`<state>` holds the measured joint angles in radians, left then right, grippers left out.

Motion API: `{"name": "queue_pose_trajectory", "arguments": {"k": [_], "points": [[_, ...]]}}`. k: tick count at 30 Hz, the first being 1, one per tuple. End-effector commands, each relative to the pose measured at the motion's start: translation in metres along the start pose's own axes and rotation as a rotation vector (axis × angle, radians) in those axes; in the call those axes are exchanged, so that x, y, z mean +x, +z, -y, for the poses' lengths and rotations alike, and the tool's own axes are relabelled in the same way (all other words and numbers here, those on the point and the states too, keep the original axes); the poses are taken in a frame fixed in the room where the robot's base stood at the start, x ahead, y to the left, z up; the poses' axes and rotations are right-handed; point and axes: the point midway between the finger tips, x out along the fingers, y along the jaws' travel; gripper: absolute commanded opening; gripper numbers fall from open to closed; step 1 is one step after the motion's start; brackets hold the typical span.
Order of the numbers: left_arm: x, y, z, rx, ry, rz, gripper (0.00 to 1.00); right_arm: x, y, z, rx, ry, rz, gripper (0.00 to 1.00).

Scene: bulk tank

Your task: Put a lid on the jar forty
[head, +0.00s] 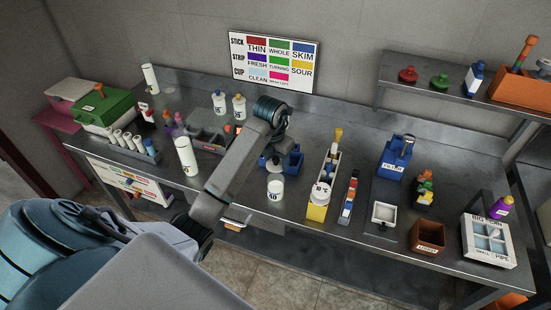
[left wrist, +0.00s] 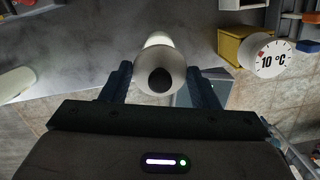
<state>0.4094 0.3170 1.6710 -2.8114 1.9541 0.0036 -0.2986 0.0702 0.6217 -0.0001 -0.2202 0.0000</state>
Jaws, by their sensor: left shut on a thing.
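A white jar (head: 275,190) stands near the front edge of the bench in the head view, with a small dark label that I cannot read for certain. My left gripper (head: 278,166) is close above and behind it, pointing down. In the left wrist view the two dark fingers are shut on a white rounded piece (left wrist: 150,62) with a dark round spot on its end, which looks like a lid with a knob. A pale shape shows just beyond it. I cannot tell whether the piece touches the jar. My right gripper is not in view.
A yellow box (head: 317,211) with a white round dial stands just right of the jar. A tall white container (head: 185,155) stands to the left.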

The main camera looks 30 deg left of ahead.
Motion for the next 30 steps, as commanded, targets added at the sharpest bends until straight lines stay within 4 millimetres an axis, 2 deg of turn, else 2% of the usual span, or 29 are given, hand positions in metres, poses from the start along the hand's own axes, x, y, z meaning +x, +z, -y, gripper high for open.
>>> {"name": "queue_pose_trajectory", "arguments": {"k": [13, 30], "points": [[0.027, -0.004, 0.0, 0.0, 0.0, -0.001, 0.33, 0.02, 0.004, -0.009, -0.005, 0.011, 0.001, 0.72], [0.059, -0.007, 0.0, 0.0, 0.0, 0.0, 0.33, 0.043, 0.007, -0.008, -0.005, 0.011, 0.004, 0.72]]}}
